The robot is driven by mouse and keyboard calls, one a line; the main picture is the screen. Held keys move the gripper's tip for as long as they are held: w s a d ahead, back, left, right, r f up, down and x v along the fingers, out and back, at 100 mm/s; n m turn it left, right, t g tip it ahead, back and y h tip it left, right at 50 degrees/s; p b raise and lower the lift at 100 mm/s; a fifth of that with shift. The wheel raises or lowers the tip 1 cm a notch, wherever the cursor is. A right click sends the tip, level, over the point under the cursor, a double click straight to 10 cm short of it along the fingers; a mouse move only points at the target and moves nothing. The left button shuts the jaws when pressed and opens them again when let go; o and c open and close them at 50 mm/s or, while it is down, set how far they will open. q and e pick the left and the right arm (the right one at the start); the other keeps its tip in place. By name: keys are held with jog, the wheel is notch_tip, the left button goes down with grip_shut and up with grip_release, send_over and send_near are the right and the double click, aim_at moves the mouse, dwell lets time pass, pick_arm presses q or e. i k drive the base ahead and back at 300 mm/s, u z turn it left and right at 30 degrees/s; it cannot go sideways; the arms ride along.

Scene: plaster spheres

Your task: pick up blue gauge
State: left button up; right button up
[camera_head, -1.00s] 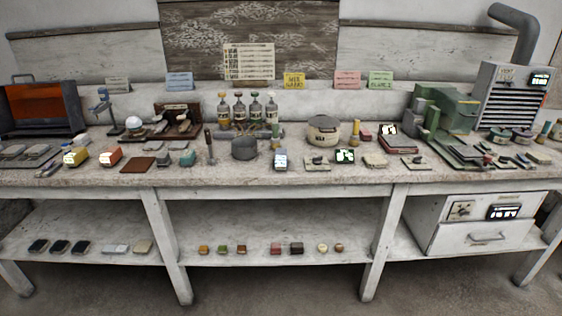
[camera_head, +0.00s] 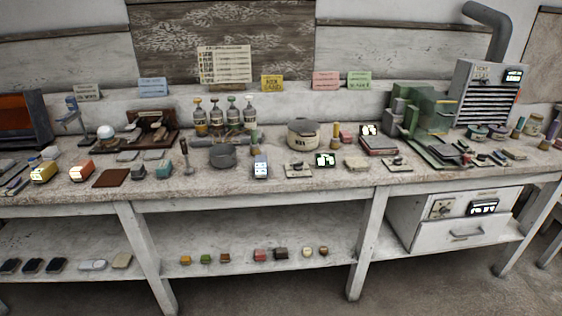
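A small blue-grey device with a lit white face (camera_head: 260,167) stands near the front of the bench, at the middle of the head view. It looks most like the blue gauge, but its markings are too small to read. A small teal block (camera_head: 164,170) lies further left. Neither of my grippers is in view, and nothing covers the blue-grey device.
The long bench (camera_head: 225,187) is crowded. A dark grey pot (camera_head: 222,156) is left of the device, a flat plate with a knob (camera_head: 298,171) right of it. A green machine (camera_head: 425,115) is at right. The lower shelf (camera_head: 205,235) holds small blocks.

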aim_at(261, 160)
jog(key=z, duration=0.25)
jog(key=i, duration=0.85)
jog(key=u, duration=0.85)
jog(key=i, duration=0.6)
jog(key=u, duration=0.65)
